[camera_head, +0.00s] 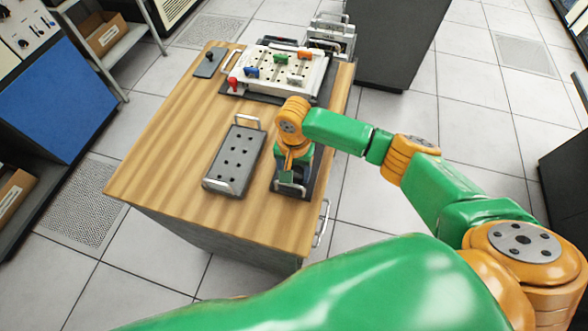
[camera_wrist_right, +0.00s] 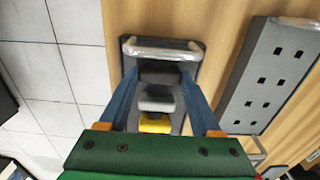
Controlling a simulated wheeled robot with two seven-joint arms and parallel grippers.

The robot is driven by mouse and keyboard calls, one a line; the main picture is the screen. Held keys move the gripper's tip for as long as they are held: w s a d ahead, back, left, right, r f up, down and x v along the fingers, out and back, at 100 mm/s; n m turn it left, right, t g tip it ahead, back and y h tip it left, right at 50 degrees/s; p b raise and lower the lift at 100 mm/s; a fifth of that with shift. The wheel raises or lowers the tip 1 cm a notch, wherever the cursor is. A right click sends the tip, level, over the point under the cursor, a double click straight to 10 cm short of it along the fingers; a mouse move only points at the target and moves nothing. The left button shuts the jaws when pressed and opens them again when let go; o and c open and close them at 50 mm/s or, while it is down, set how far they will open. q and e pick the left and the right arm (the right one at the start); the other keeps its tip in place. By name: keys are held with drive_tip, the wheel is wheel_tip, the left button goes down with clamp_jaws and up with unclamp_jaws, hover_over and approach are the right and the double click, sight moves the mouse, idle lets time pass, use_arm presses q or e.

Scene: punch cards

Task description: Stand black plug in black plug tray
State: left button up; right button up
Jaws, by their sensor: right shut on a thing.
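My right gripper (camera_head: 289,176) points down over a narrow dark tray (camera_head: 308,183) with a metal handle, near the table's right edge. In the right wrist view, its blue fingers (camera_wrist_right: 160,78) are shut on a dark block that looks like the black plug (camera_wrist_right: 160,70), at the handle end of the tray. A grey plug (camera_wrist_right: 156,99) and a yellow plug (camera_wrist_right: 154,124) sit behind it in a row. Whether the black plug touches the tray is unclear. A grey tray (camera_head: 219,186) with several empty square holes lies left of the gripper. My left gripper is not in view.
A white panel (camera_head: 310,85) with blue, green, orange and red plugs stands at the back of the wooden table (camera_head: 165,150). A small dark plate (camera_head: 208,66) lies at the back left. Metal-handled trays (camera_head: 332,40) stand behind. The table's left side is clear.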

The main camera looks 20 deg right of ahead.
drive_tip(key=shift+f, duration=0.1)
drive_tip(key=o, duration=1.2)
wheel_tip(320, 180, up, 7)
